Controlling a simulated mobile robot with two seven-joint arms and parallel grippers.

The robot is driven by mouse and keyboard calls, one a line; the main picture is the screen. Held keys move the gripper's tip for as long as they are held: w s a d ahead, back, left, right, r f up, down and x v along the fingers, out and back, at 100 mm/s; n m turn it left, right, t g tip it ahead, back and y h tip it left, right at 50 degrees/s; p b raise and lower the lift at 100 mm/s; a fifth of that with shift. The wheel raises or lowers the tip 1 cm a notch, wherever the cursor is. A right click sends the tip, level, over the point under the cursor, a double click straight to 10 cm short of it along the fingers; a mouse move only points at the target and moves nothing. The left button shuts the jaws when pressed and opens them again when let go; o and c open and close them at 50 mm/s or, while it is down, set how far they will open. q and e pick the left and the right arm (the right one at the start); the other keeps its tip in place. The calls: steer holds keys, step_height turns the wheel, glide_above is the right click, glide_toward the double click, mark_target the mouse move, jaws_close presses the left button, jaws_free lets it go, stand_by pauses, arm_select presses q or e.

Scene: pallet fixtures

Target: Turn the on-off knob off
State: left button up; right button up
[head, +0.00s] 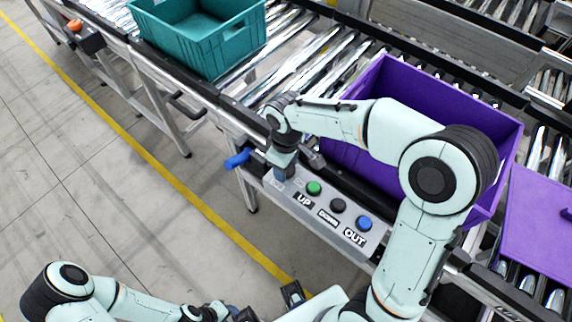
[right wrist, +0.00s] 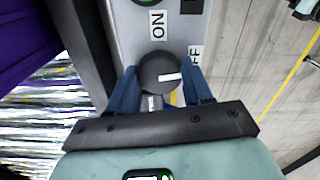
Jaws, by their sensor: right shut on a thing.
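The on-off knob (right wrist: 161,73) is round and black with a white pointer mark in the right wrist view. The mark points right, towards the OFF label (right wrist: 195,56), which is partly covered. The ON label (right wrist: 157,24) is above the knob. My right gripper (right wrist: 162,84) is shut on the knob, with a blue finger on each side. In the head view my right gripper (head: 280,168) reaches down to the left end of the control panel (head: 325,222) and hides the knob. My left gripper (head: 268,304) is low in the head view, away from the panel; its jaws are unclear.
Green (head: 314,188), black (head: 338,206) and blue (head: 364,223) buttons sit beside the knob, labelled UP, DOWN and OUT. A purple crate (head: 400,85) stands on the rollers behind the panel. A teal crate (head: 180,48) is farther left. Open floor lies in front.

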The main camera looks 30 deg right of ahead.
arm_select(q)
steer(key=shift+f, duration=0.1)
arm_select(e)
steer(key=shift+m, duration=0.8)
arm_select(q)
steer(key=shift+s, duration=0.1)
arm_select(e)
steer(key=o, duration=1)
steer(key=shift+o, duration=0.2)
arm_select(q)
steer(key=shift+w+r+p, duration=0.35)
steer(key=shift+r+p, duration=0.1)
steer(key=shift+r, duration=0.15)
steer(key=shift+w+r+p, duration=0.3)
steer(key=shift+r+p, duration=0.1)
steer(key=shift+r, duration=0.15)
arm_select(e)
step_height(320, 180, up, 13)
steer(key=shift+r, duration=0.2)
arm_select(q)
steer(key=shift+s, duration=0.1)
